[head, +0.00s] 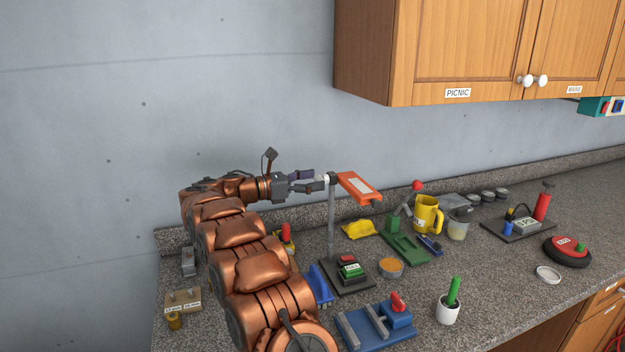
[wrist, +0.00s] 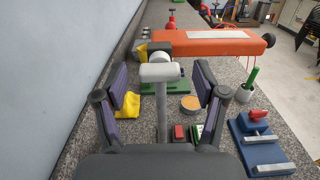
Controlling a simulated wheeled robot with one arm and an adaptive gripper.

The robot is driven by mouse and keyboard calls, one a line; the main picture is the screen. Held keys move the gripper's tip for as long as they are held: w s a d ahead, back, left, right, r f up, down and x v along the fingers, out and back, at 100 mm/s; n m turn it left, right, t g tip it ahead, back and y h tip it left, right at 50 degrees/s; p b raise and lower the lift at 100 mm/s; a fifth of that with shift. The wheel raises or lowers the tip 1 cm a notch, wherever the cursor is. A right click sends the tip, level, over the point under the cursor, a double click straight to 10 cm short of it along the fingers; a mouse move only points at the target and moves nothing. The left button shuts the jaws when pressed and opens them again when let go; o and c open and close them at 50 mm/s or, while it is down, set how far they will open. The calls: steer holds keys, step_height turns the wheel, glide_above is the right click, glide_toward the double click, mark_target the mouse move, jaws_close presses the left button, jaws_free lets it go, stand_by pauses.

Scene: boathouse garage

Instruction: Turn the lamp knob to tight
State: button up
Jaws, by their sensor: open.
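The lamp has an orange head (head: 359,188) with a pale panel, on a thin grey post (head: 331,225) above a dark base (head: 345,284). The head also shows in the wrist view (wrist: 215,43). The pale lamp knob (head: 324,178) sits at the joint atop the post, on the side facing my gripper. In the wrist view the knob (wrist: 160,72) is a light bar, lying roughly level. My gripper (head: 316,181) is open, with its fingers on either side of the knob in the wrist view, and gaps show on both sides. I cannot make out tightness marks.
A blue vise-like block (head: 372,327), an orange-filled bowl (head: 391,267) and a cup with a green stick (head: 447,310) stand near the lamp. A yellow mug (head: 427,214) is behind to the right. The wall is close behind my arm; a wooden cabinet (head: 450,50) hangs above.

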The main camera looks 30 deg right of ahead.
steer(key=shift+c, duration=0.4)
steer(key=c, duration=1.1)
steer(key=shift+o, duration=0.2)
steer(key=shift+f+m+b, duration=0.1)
steer(key=shift+m+b, duration=0.2)
steer(key=shift+b, duration=0.05)
steer(key=m+b, duration=0.3)
steer(key=m, duration=0.2)
steer(key=m+b, duration=0.4)
steer(key=m, duration=0.2)
steer(key=m+b, duration=0.4)
steer(key=m, duration=0.2)
steer(key=shift+s+f, duration=0.15)
steer(key=shift+f, duration=0.1)
